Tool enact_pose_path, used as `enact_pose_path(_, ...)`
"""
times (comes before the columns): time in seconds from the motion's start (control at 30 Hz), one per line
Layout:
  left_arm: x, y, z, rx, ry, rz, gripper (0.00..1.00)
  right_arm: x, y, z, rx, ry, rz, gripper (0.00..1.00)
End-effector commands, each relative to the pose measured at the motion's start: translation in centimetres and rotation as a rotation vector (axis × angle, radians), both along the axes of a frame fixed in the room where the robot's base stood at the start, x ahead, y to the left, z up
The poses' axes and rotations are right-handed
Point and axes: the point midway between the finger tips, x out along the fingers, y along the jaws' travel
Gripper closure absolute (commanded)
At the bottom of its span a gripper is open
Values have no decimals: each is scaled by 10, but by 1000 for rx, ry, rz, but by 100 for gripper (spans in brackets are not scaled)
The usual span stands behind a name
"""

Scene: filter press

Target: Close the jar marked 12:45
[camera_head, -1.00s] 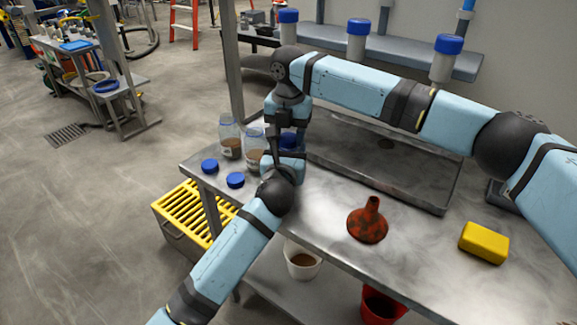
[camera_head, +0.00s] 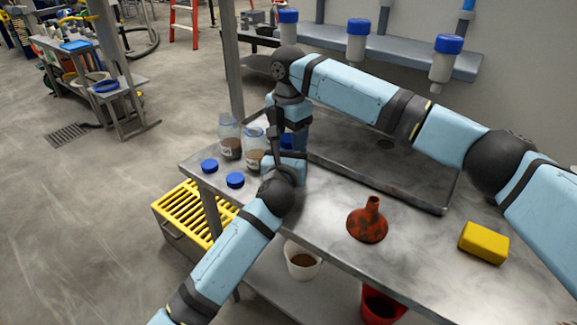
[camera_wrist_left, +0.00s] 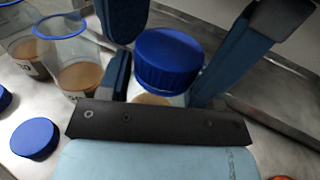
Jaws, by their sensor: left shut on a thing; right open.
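A glass jar with a blue lid (camera_wrist_left: 168,60) on top stands between my left gripper's fingers in the left wrist view. In the head view only a bit of its blue lid (camera_head: 287,141) shows behind my arms. My left gripper (camera_wrist_left: 172,85) is shut on this jar, below the lid. My right gripper (camera_head: 290,140) is open and points down over the same spot; its fingers appear close around the lid, contact unclear. Two open jars with brown contents, one (camera_head: 230,138) and another (camera_head: 253,148), stand to the left. No 12:45 marking is legible.
Two loose blue lids, one (camera_head: 209,166) and another (camera_head: 235,180), lie near the left table edge. A tray (camera_head: 400,185) lies behind, a red funnel (camera_head: 367,222) and a yellow sponge (camera_head: 484,242) to the right. The table (camera_head: 320,215) is bare around the funnel.

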Motion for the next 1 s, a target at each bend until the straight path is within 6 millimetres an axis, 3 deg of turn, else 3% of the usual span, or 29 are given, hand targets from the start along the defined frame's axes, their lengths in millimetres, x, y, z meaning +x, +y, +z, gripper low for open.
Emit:
enact_pose_path(0.4, 3, 6, -1, 2, 3, 11, 100, -2, 0, 1, -3, 8, 4, 28)
enact_pose_path(0.73, 3, 5, -3, 4, 6, 10, 100, -2, 1, 40, -1, 4, 6, 28)
enact_pose_path(1.0, 2, 3, -2, 2, 5, 7, 100, -1, 0, 45, -2, 5, 3, 28)
